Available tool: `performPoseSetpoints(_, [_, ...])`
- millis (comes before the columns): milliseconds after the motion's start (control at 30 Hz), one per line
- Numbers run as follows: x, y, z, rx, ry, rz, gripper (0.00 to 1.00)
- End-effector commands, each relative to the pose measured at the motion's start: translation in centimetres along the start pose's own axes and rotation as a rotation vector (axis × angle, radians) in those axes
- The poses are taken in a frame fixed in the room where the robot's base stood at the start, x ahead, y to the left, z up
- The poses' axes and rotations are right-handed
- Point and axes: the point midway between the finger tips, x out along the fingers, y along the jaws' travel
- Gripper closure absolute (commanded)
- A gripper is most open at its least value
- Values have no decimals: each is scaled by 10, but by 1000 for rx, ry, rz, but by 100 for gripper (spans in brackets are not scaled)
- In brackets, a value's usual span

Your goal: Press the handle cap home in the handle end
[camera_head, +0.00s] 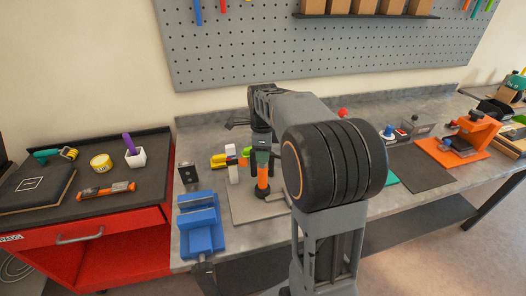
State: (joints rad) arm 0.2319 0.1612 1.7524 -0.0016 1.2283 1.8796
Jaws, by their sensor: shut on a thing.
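My gripper (262,152) points straight down over the grey base plate (240,208) on the workbench. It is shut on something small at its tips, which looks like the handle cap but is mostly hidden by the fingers. Directly below it an upright orange handle (262,178) with a dark lower end stands on the plate. The gripper tips are at or just above its top end. I cannot tell whether cap and handle touch, or how far in the cap sits.
A white stand with green and yellow pieces (219,161) is close left of the gripper. A blue vise (201,223) sits at the bench's front left. A red cart (100,235) stands further left. An orange fixture (462,140) is at the right. My arm hides the bench's middle.

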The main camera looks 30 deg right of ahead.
Motion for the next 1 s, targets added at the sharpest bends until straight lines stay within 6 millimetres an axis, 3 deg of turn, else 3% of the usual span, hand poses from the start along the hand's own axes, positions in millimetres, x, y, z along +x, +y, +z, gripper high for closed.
performPoseSetpoints(800, [5, 0, 0, 0, 0, 0, 94])
performPoseSetpoints(833, [5, 0, 0, 0, 0, 0, 63])
performPoseSetpoints(1000, [5, 0, 0, 0, 0, 0, 47])
